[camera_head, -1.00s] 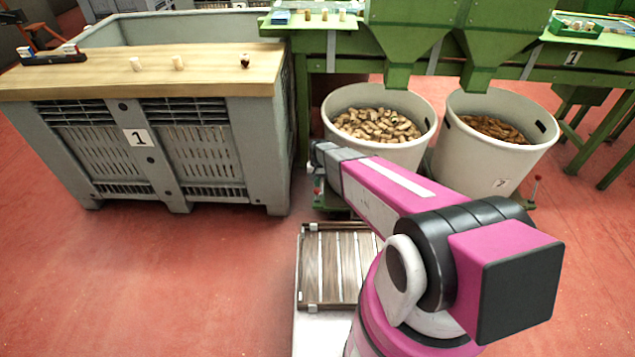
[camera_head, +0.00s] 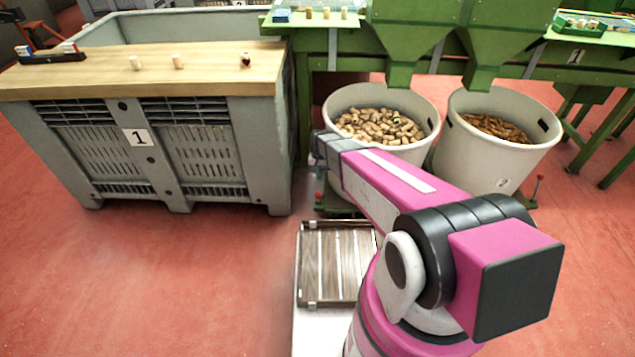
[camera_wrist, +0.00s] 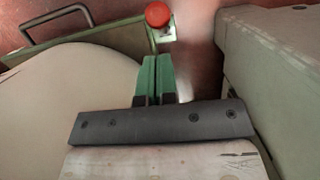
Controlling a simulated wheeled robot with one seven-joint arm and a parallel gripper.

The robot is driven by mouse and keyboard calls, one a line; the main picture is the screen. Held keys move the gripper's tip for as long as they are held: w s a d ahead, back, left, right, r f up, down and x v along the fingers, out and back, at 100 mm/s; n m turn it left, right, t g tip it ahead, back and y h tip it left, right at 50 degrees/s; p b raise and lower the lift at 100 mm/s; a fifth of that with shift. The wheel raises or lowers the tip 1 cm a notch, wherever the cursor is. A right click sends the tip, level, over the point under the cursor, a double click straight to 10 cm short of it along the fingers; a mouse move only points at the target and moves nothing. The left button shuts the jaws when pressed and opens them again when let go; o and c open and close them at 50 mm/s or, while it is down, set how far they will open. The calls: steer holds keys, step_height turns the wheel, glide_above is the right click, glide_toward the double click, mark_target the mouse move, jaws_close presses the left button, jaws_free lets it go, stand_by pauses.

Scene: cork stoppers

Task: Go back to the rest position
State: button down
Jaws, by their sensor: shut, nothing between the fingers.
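My gripper shows in the wrist view with its two green fingers (camera_wrist: 157,78) pressed together and nothing between them. It hangs between a pale round bin on the left (camera_wrist: 70,90) and a grey crate on the right (camera_wrist: 280,70), apart from both as far as I can see. In the head view my magenta arm reaches away from me toward the gap between the crate (camera_head: 185,150) and the bin of corks (camera_head: 350,100). The gripper itself is hidden there behind my arm.
A wooden board (camera_head: 150,72) on the crate carries several small stoppers. A second bin (camera_head: 490,165) stands to the right under a green machine (camera_head: 420,25). A red knob (camera_wrist: 158,14) sits just beyond my fingertips in the wrist view. The red floor at left (camera_head: 130,270) is clear.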

steer(key=s+d+r+t, duration=0.1)
steer(key=s+d+r, duration=0.6)
steer(key=r, duration=0.4)
steer(key=s+d+r+t, duration=0.1)
steer(key=s+d+r, duration=0.6)
steer(key=d+r, duration=0.3)
steer(key=shift+s+d+r+n+t, duration=0.2)
steer(key=shift+s+r+n+t, duration=0.1)
steer(key=shift+s+r+n, duration=0.15)
